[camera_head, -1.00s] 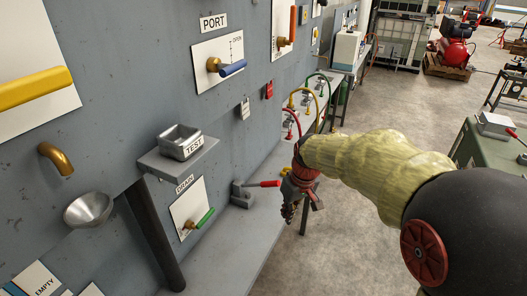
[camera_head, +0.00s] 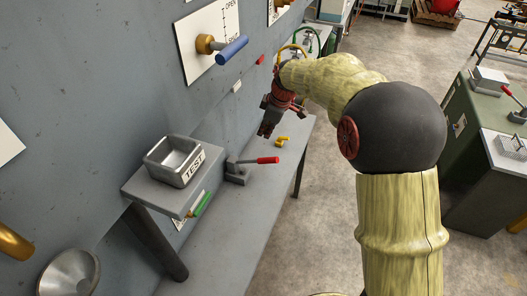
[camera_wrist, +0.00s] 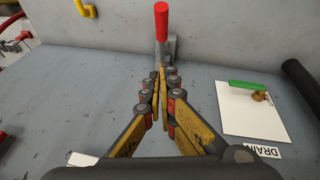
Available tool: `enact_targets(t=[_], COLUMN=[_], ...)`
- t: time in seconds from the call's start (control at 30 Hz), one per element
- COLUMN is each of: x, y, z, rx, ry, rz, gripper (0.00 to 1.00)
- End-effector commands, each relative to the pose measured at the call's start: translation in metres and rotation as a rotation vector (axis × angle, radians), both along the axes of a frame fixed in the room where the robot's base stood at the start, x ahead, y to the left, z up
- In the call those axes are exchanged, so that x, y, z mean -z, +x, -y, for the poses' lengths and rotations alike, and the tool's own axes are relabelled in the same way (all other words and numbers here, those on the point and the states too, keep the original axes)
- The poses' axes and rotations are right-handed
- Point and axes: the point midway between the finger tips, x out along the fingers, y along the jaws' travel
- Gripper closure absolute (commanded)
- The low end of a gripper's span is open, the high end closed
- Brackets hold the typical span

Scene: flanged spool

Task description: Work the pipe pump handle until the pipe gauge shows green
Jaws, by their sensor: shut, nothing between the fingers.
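A small pump with a red-gripped handle (camera_head: 268,160) stands on the grey bench against the wall. The handle sticks out to the right in the head view. In the wrist view the red handle (camera_wrist: 161,22) is at top centre, just beyond my fingertips. My gripper (camera_head: 266,132) hangs above and behind the handle in the head view, pointing down. In the wrist view my gripper (camera_wrist: 160,78) has its fingers together with nothing between them, apart from the handle. I cannot make out a pipe gauge in either view.
A shelf (camera_head: 135,190) with a metal TEST cup (camera_head: 172,162) juts out left of the pump. A green lever (camera_wrist: 250,86) is on the DRAIN plate. A yellow valve (camera_head: 282,140) is beyond the pump. A second red handle (camera_head: 514,96) is on the green cabinet. The bench front is clear.

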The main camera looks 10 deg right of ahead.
Motion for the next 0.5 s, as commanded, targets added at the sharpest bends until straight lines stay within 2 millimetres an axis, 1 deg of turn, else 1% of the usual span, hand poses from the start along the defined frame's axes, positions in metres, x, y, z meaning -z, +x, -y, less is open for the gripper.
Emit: enact_targets(t=[0.17, 0.27, 0.37, 0.5], x=[0.003, 0.012, 0.027, 0.053], y=[0.001, 0.003, 0.007, 0.015], z=[-0.001, -0.002, -0.005, -0.01], rx=[0.001, 0.001, 0.0, -0.001], ry=[0.0, 0.0, 0.0, 0.0], rz=[-0.002, -0.002, -0.004, -0.004], gripper=[1.0, 1.0, 1.0, 1.0])
